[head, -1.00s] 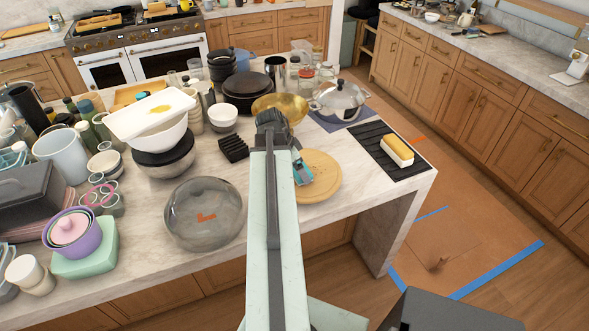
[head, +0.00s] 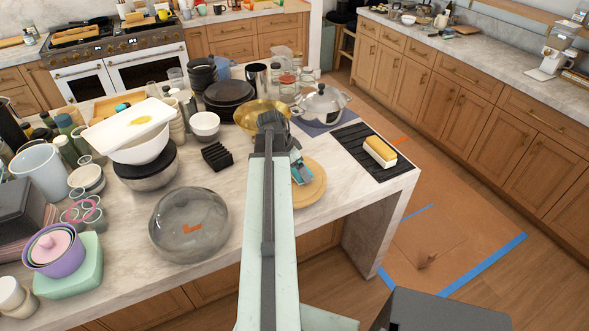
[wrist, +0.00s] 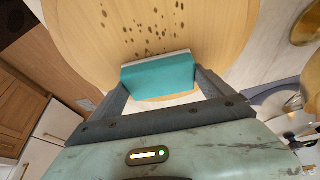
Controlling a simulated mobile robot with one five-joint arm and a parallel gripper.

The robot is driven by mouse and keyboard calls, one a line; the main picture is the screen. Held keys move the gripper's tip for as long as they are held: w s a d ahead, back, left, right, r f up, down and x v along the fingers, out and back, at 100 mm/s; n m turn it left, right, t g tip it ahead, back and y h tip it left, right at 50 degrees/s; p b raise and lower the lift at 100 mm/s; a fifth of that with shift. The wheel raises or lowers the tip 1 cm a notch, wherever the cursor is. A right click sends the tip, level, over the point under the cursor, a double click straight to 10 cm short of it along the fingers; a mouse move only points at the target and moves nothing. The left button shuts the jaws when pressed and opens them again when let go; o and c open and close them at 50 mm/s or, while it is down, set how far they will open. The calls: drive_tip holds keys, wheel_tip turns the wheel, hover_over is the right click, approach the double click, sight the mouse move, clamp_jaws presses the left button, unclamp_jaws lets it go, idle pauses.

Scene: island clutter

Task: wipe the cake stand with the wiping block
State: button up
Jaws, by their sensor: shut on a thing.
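The cake stand (head: 314,190) has a round, light wooden top and stands near the island's right end, partly hidden by my arm. In the wrist view its top (wrist: 215,25) fills the upper middle and carries several dark brown spots. The wiping block (wrist: 158,78) is teal with a pale edge. My gripper (wrist: 162,88) is shut on it, with a finger at each side. In the head view my gripper (head: 300,170) holds the block over the stand's left part. I cannot tell whether the block touches the wood.
A gold bowl (head: 246,117) and a lidded steel pot (head: 322,103) stand behind the stand. A black mat (head: 352,145) with a yellow-topped white block (head: 380,151) lies to its right. A glass dome (head: 190,225) and a black rack (head: 217,156) are left of my arm.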

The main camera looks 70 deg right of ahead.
drive_tip(key=shift+s+d+f, duration=0.15)
drive_tip(key=shift+s+d, duration=1)
drive_tip(key=shift+d, duration=0.1)
drive_tip(key=shift+w+a, duration=1.05)
drive_tip(key=shift+a, duration=0.2)
drive_tip(key=shift+w+a, duration=0.15)
drive_tip(key=shift+c, duration=0.6)
drive_tip(key=shift+w+a, duration=1.75)
drive_tip(key=shift+a, duration=0.2)
drive_tip(key=shift+w+a, duration=1.75)
drive_tip(key=shift+a, duration=0.15)
drive_tip(key=shift+w+d+f+b, duration=0.15)
drive_tip(key=shift+w+d+b, duration=0.15)
drive_tip(key=shift+w+d, duration=0.2)
drive_tip(key=shift+s+d, duration=1.75)
drive_tip(key=shift+d, duration=0.25)
drive_tip(key=shift+s+d, duration=1.7)
drive_tip(key=shift+d, duration=0.3)
drive_tip(key=shift+s+d, duration=1.2)
drive_tip(key=shift+d, duration=0.15)
drive_tip(key=shift+w+a, duration=1.2)
drive_tip(key=shift+a, duration=0.2)
drive_tip(key=shift+w+a+f, duration=0.15)
drive_tip(key=shift+w+a, duration=1.05)
drive_tip(key=shift+a, duration=0.25)
